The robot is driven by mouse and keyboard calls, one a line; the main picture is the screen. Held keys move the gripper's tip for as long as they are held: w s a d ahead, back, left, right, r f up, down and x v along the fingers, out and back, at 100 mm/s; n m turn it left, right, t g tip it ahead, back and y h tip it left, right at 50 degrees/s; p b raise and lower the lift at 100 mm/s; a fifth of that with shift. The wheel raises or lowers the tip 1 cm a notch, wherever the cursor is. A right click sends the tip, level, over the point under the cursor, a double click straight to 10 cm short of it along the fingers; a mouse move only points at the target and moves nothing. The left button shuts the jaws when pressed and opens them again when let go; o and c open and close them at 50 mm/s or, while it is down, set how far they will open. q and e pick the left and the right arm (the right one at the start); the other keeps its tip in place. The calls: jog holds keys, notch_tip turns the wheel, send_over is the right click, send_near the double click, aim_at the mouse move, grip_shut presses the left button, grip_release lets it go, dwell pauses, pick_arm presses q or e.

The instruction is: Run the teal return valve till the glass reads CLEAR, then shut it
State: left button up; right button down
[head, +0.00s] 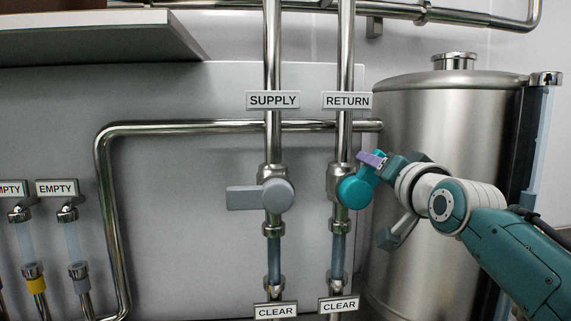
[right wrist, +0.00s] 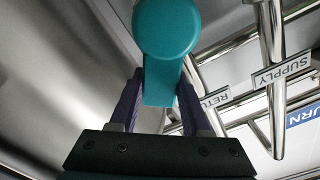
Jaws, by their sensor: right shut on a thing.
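The teal return valve (head: 354,191) sits on the right-hand vertical pipe, below the RETURN sign (head: 347,101). Its handle points up and to the right, tilted off the pipe's line. My right gripper (head: 372,160) is shut on that handle. In the right wrist view the teal handle (right wrist: 160,78) lies between the purple fingers of my right gripper (right wrist: 158,103). The return sight glass (head: 338,254) below the valve looks blue-grey, and the sign (head: 338,305) under it reads CLEAR. My left gripper is not in view.
The grey supply valve (head: 276,195) is on the pipe to the left, its handle level and pointing left. A CLEAR sign (head: 276,311) stands below it. A steel tank (head: 437,130) is behind my right arm. Hoses with EMPTY signs (head: 57,188) are at far left.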

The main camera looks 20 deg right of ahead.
jog(key=shift+s+d+f+m+b, duration=0.1)
jog(key=shift+d+f+m+b, duration=0.55)
jog(key=shift+m, duration=1.15)
jog(key=shift+s+d+f+m+b, duration=0.15)
jog(key=shift+f+m+b, duration=0.25)
jog(key=shift+f+m, duration=0.95)
jog(key=shift+s+d+f+m+b, duration=0.1)
jog(key=shift+d+f+m+b, duration=0.35)
jog(key=shift+m, duration=1.8)
jog(key=shift+c, duration=1.8)
grip_release()
